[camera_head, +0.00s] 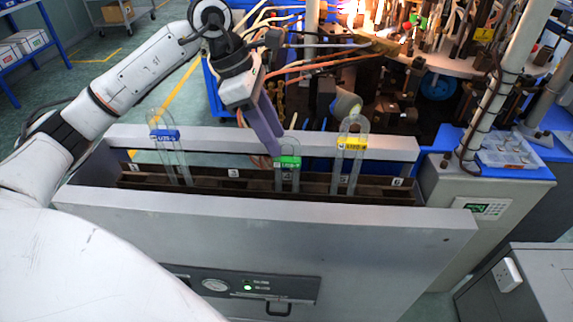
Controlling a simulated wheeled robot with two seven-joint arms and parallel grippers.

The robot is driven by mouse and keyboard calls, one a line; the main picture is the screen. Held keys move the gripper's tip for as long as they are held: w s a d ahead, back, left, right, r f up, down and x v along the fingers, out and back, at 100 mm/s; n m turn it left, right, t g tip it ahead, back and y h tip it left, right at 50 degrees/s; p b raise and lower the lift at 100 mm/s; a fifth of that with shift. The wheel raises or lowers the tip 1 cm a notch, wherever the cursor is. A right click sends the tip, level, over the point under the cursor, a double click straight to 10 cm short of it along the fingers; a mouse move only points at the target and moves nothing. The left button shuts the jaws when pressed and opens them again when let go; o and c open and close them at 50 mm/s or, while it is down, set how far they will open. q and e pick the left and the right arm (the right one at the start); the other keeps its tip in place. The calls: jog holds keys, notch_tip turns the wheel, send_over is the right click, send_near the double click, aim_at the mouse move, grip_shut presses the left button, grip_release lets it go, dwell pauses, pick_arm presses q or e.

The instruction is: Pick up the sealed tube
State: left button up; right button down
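Three clear U-shaped glass tubes stand upright in the long rack (225,183). The left tube (176,160) has a blue label, the middle tube (288,180) a green label, and the right tube (351,165) a yellow label. I cannot tell which of them is sealed. My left gripper (274,140) points down with its purple fingers beside the upper left of the green-labelled tube. The fingertips look close to that tube; I cannot tell whether they touch it. The fingers overlap in this view, so their opening is unclear. My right gripper is not in view.
The rack sits behind the grey cabinet's front panel (270,238), with a grey rear rail (395,147). Behind it stands a cluttered machine with flames (352,10), hoses and posts. A clear tray (507,150) rests on the blue-topped cabinet at right.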

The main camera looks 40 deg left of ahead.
aim_at(286, 159)
pick_arm(q)
jog(key=p+x, duration=0.1)
jog(key=x, duration=0.8)
jog(key=shift+w+a, duration=0.1)
grip_shut()
